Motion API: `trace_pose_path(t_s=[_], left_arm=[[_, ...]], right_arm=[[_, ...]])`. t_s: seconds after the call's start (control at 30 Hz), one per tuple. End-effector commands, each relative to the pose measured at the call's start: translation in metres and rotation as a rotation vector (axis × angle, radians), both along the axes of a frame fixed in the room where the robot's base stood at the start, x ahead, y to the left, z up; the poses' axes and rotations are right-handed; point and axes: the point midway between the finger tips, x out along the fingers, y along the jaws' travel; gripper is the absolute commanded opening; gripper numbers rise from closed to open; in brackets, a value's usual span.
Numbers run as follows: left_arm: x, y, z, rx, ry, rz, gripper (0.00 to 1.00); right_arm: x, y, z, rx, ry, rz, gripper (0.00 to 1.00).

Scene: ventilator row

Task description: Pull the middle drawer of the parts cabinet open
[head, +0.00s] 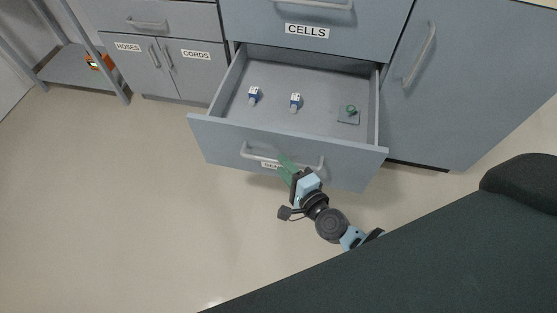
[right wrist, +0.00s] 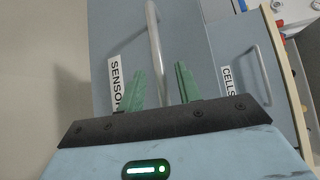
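A grey drawer (head: 225,138) of the parts cabinet stands pulled well out, below the drawer labelled CELLS (head: 280,12). Its front carries a bar handle (head: 318,168); in the right wrist view its label (right wrist: 115,84) starts with SENSOR. My right gripper (head: 285,166) is at this handle. In the right wrist view its green fingers (right wrist: 159,88) stand apart on either side of the handle bar (right wrist: 155,40), with gaps visible on both sides. The lower end of the handle is hidden behind the gripper. My left gripper is not in view.
Two small blue-and-white parts (head: 254,95) (head: 295,102) and a green-topped piece (head: 349,113) lie in the drawer. A closed cupboard door (head: 455,80) is at right, HOSES and CORDS doors (head: 183,75) at left. The floor (head: 120,200) in front is clear.

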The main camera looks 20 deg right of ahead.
Motion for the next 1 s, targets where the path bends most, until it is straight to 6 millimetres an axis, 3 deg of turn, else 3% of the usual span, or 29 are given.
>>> trace_pose_path(t_s=[0.23,0.57,0.87,1.0], left_arm=[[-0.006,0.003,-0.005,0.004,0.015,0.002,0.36],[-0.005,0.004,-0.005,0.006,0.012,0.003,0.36],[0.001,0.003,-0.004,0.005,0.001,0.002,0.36],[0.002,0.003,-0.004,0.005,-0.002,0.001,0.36]], right_arm=[[0.026,0.006,-0.004,0.0,-0.001,0.0,0.34],[0.03,0.007,-0.005,0.0,0.0,0.0,0.34],[0.03,0.007,-0.005,0.0,0.0,0.0,0.0],[0.03,0.007,-0.005,0.0,0.0,0.0,0.0]])
